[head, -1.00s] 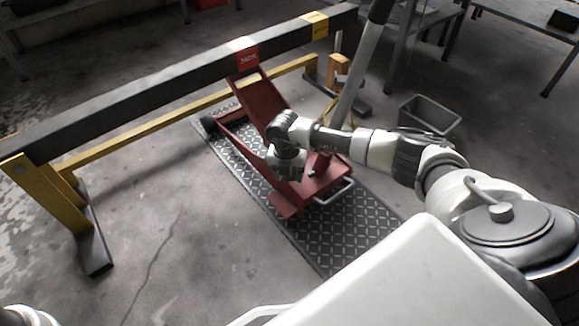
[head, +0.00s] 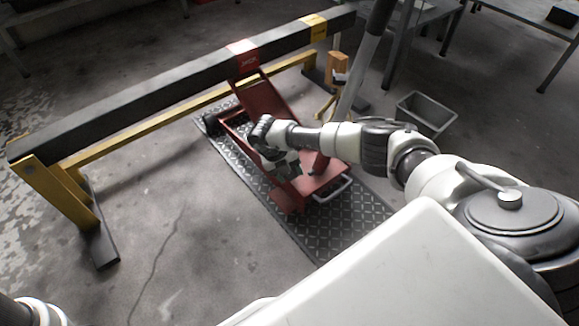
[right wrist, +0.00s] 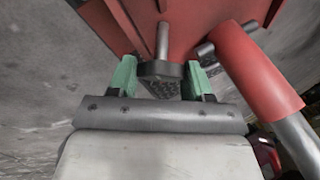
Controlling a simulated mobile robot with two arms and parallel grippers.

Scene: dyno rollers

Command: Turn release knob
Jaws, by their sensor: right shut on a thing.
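The red floor jack (head: 268,101) stands on a diamond-plate mat under a long beam. In the right wrist view, the release knob (right wrist: 160,69) is a dark, round, ridged piece on a short metal shaft coming from the red jack body (right wrist: 180,22). My right gripper (right wrist: 159,78) is shut on the knob, with one green fingertip on each side of it. In the head view, my right gripper (head: 283,166) is at the near end of the jack, and the knob is hidden there. My left gripper is not in view; only part of my left arm shows at bottom left.
The red handle socket (right wrist: 256,78) with its grey pole is close to the gripper's right. The dark beam (head: 150,98) on yellow supports crosses behind the jack. A grey bin (head: 426,112) stands to the right. The floor left of the mat (head: 312,240) is clear.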

